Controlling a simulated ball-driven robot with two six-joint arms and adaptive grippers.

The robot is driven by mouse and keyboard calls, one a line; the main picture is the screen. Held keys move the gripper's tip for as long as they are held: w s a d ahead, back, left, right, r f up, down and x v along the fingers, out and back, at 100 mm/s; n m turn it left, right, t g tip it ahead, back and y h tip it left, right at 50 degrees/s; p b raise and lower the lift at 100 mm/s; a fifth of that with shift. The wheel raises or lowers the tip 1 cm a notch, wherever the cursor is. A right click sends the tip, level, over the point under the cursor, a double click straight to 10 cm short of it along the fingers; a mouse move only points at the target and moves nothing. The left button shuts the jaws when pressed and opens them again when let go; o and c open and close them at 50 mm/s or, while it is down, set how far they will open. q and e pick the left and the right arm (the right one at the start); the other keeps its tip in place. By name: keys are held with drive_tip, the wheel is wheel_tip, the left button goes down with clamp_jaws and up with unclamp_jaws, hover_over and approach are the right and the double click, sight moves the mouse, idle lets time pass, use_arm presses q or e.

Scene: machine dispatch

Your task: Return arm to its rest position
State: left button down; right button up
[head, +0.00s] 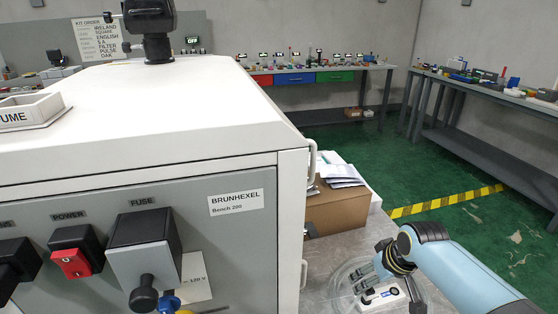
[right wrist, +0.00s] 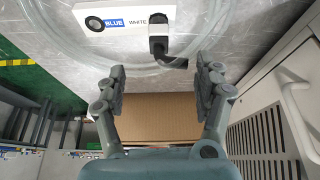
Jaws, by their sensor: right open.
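My right arm (head: 460,272) comes in from the lower right of the head view. Its gripper (head: 381,262) is over the grey metal bench top, beside the machine. In the right wrist view the two fingers of this gripper (right wrist: 160,80) stand wide apart with nothing between them. A white block labelled BLUE and WHITE (right wrist: 120,14), with a black and white plug fitting (right wrist: 158,28), lies beyond the fingertips. It also shows below the gripper in the head view (head: 382,296). My left gripper is not in view.
The large white machine (head: 240,240) with fuse and power switches fills the left. Clear coiled tubing (right wrist: 65,45) lies on the bench around the block. A cardboard box (head: 338,208) with papers stands behind. Green floor with a yellow-black stripe (head: 445,201) and more benches lie beyond.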

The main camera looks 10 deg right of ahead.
drive_tip(key=s+a+r+h, duration=0.1)
drive_tip(key=s+a+r, duration=0.1)
drive_tip(key=s+r, duration=0.9)
drive_tip(key=s+a+r, duration=0.1)
drive_tip(key=s+r, duration=0.7)
drive_tip(key=s, duration=0.7)
wheel_tip(320, 180, down, 41)
drive_tip(key=s+d+g+b, duration=0.2)
drive_tip(key=s+b, duration=0.1)
drive_tip(key=b, duration=1)
drive_tip(key=s+f+b, duration=0.5)
drive_tip(key=s+f, duration=0.3)
drive_tip(key=f, duration=0.4)
drive_tip(key=s+d+f+g+b, duration=0.1)
drive_tip(key=s+f+b, duration=0.3)
drive_tip(key=s+f, duration=0.5)
wheel_tip(320, 180, down, 3)
drive_tip(key=shift+s+d+f+m+g+b, duration=0.2)
drive_tip(key=shift+m+g+b, duration=0.1)
drive_tip(key=shift+m+b, duration=0.1)
